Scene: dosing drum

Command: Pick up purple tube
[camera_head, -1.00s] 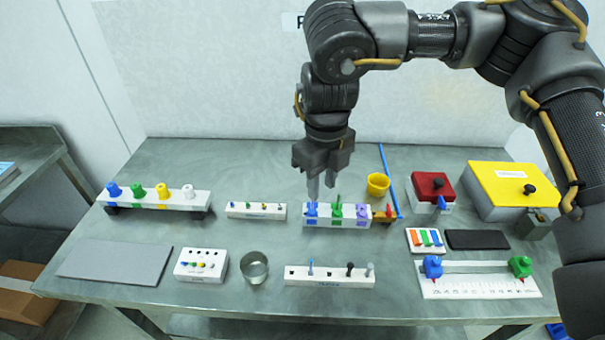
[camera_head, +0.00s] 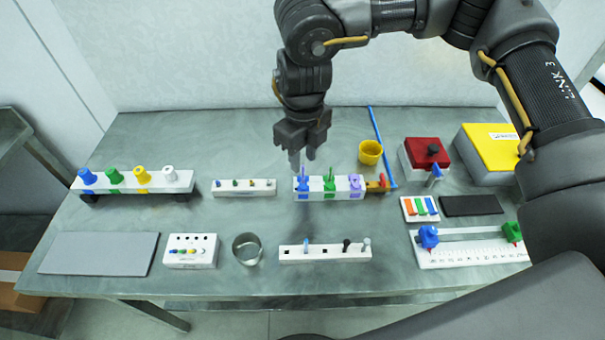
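The purple tube (camera_head: 355,184) stands upright at the right end of a small white rack (camera_head: 317,196). A green tube (camera_head: 329,184) stands in the middle slot and a blue tube (camera_head: 303,181) in the left slot. My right gripper (camera_head: 302,162) points down just above or behind the blue tube, left of the purple one. Its two fingers are apart with nothing seen between them. Whether a fingertip touches the blue tube cannot be told. My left gripper is not in view.
A yellow cup (camera_head: 370,152) and a blue rod (camera_head: 382,147) lie behind the rack. A red-and-yellow piece (camera_head: 378,185) adjoins its right end. A red box (camera_head: 427,155) stands farther right. A metal cup (camera_head: 247,248) and a white block with pegs (camera_head: 325,253) stand in front.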

